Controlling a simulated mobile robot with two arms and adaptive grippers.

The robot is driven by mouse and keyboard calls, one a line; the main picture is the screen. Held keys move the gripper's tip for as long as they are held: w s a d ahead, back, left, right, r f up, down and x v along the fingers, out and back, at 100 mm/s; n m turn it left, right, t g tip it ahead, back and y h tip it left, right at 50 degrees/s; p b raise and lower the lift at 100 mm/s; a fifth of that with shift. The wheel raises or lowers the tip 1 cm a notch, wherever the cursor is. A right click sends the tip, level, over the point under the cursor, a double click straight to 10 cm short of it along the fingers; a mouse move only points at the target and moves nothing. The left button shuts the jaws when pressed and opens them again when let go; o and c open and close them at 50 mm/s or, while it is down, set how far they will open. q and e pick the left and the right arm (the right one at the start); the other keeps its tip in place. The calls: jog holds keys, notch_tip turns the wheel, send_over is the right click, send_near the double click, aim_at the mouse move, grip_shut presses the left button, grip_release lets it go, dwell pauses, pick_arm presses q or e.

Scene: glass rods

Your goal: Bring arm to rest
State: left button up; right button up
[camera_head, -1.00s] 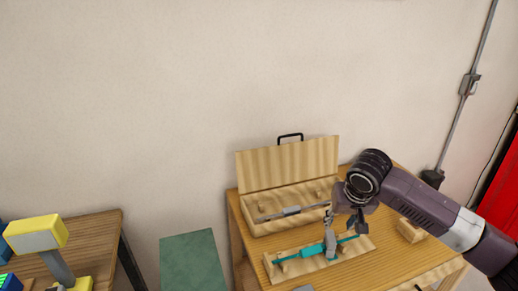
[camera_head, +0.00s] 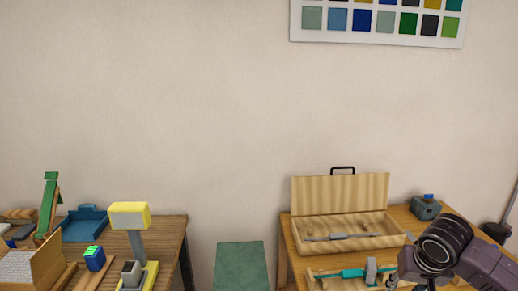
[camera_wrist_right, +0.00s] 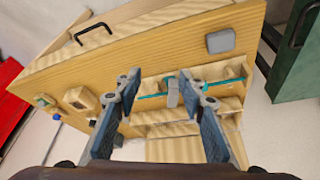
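A teal rod (camera_head: 350,273) with a grey middle piece (camera_head: 371,268) lies across a wooden holder on the right table, partly cut off by the lower picture edge. My right gripper (camera_head: 430,287) is to the right of it in the head view, mostly below the edge. In the right wrist view my right gripper (camera_wrist_right: 160,80) is open, its fingers spread and nothing held. The teal rod (camera_wrist_right: 214,84) and its grey piece (camera_wrist_right: 172,92) show beyond the fingertips, apart from them. My left gripper is not in view.
An open wooden case (camera_head: 350,243) holding a grey rod (camera_head: 340,237) stands behind the holder. A small grey box (camera_head: 425,208) stands at back right. A green cabinet (camera_head: 241,265) stands between the tables. The left table (camera_head: 170,230) carries a yellow-headed stand (camera_head: 130,215) and other items.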

jog(key=s+a+f+n+y, duration=0.3)
jog(key=s+a+f+n, duration=0.3)
jog(key=s+a+f, duration=1.15)
jog(key=s+d+g+h, duration=0.1)
jog(key=s+d, duration=0.1)
jog(key=s, duration=0.9)
notch_tip(320, 180, down, 27)
jog(key=s+g+b, duration=0.1)
jog(key=s, duration=0.1)
pick_arm(q)
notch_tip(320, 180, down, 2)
jog(key=shift+b, duration=0.5)
pick_arm(e)
jog(key=s+d+f+g, duration=0.1)
jog(key=s+d+f, duration=0.2)
jog(key=s+f, duration=1.4)
jog(key=shift+h, duration=0.3)
